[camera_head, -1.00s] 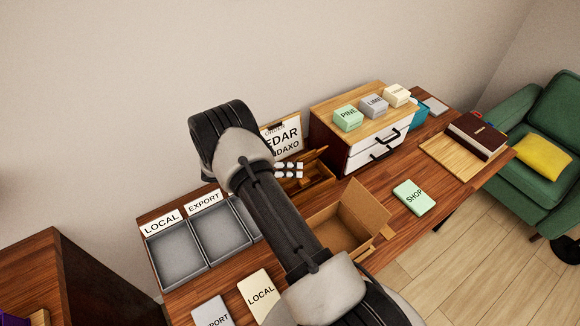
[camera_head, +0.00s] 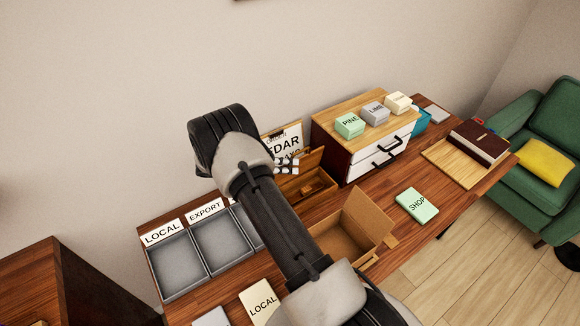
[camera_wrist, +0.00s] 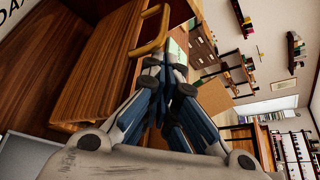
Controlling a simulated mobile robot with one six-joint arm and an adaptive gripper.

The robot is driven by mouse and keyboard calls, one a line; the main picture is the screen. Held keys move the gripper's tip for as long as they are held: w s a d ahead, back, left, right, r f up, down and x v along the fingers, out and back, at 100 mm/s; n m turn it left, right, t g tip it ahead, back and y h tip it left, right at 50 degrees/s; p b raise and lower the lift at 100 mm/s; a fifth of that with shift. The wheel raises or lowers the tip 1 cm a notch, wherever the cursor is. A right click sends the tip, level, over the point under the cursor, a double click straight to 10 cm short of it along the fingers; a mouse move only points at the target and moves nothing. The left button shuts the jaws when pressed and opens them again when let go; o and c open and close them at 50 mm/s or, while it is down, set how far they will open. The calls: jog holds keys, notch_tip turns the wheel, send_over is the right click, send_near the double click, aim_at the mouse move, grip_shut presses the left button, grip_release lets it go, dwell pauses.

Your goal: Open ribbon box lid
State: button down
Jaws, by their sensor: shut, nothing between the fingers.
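The ribbon box (camera_head: 316,192) is a small brown wooden box in front of the sign, in the head view. Its lid (camera_head: 309,162) stands tilted up at the back, and part of the inside shows. My gripper (camera_head: 288,166) is at the left end of the lid, mostly hidden behind my arm. In the wrist view my gripper (camera_wrist: 165,66) has its fingers together and holds nothing. A curved wooden handle (camera_wrist: 153,32) is just beyond the fingertips, beside broad wooden panels. I cannot tell whether the fingers touch the wood.
An open cardboard box (camera_head: 350,232) stands in front of the ribbon box. A white drawer cabinet (camera_head: 367,158) stands to its right. Grey trays (camera_head: 180,265) are at the left.

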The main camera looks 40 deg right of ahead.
jog(key=shift+a, duration=0.1)
jog(key=v, duration=1.2)
jog(key=shift+s+f, duration=0.1)
